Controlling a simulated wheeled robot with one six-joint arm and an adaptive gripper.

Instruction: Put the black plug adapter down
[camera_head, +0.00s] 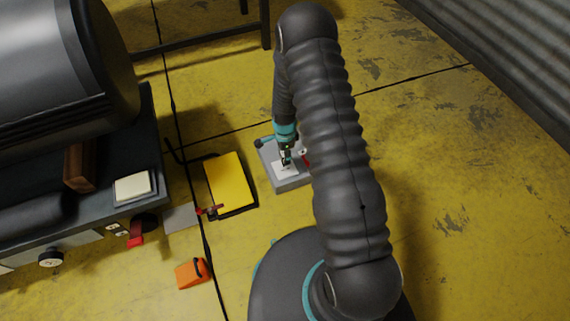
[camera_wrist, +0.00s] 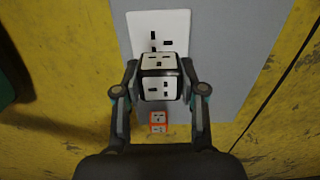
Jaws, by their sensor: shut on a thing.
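The black plug adapter (camera_wrist: 158,88) is a block with dark edges and white socket faces. My gripper (camera_wrist: 160,70) is shut on it, with one finger at each side, in the wrist view. A white socket plate (camera_wrist: 165,22) on a grey panel (camera_wrist: 225,60) lies just beyond it. I cannot tell whether the adapter touches the plate. In the head view my gripper (camera_head: 286,157) is over the grey panel (camera_head: 292,184) and its white plate (camera_head: 284,173). The adapter is too small to make out clearly there.
A small orange-red adapter (camera_wrist: 158,128) shows below the held one in the wrist view. A yellow case (camera_head: 230,180) lies left of the panel, and an orange item (camera_head: 192,273) is on the floor. A dark bench (camera_head: 60,215) stands at left. The yellow floor at right is clear.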

